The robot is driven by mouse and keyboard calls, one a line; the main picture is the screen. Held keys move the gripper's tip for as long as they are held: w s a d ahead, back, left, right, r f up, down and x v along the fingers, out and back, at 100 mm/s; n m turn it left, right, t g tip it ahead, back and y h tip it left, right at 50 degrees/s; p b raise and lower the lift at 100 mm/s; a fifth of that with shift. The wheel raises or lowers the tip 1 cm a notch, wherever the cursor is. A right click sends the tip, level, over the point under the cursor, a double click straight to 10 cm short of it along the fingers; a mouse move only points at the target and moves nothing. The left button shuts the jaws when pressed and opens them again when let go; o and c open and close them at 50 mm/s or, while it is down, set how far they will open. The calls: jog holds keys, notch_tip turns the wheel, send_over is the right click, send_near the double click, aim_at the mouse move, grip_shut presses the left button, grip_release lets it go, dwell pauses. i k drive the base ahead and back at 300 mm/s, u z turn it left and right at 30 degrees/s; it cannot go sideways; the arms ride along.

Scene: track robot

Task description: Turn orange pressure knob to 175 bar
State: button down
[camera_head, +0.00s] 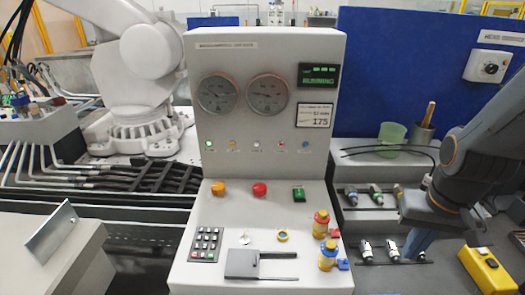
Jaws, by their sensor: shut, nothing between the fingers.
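The orange knob (218,188) sits at the left of the grey console's sloping panel, left of a red button (260,189). Its pointer or scale is too small to read. Two round dial gauges (217,94) and (268,94) are on the upright panel; their needles cannot be read. My gripper (420,212) is at the right, beside the console and well apart from the knob. It is shut and empty; its fingertips are hard to make out.
A green switch (299,194), keypad (206,243), flat grey plate (262,263) and yellow-red bottles (321,224) are on the console. A green cup (391,138) stands behind my gripper. A yellow box (487,270) lies at lower right. Space above the sloping panel is clear.

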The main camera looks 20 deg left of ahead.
aim_at(218, 189)
jog(key=z, duration=0.1)
jog(key=k, duration=1.15)
jog(key=u, duration=1.15)
jog(key=i, duration=0.5)
jog(key=z, duration=0.05)
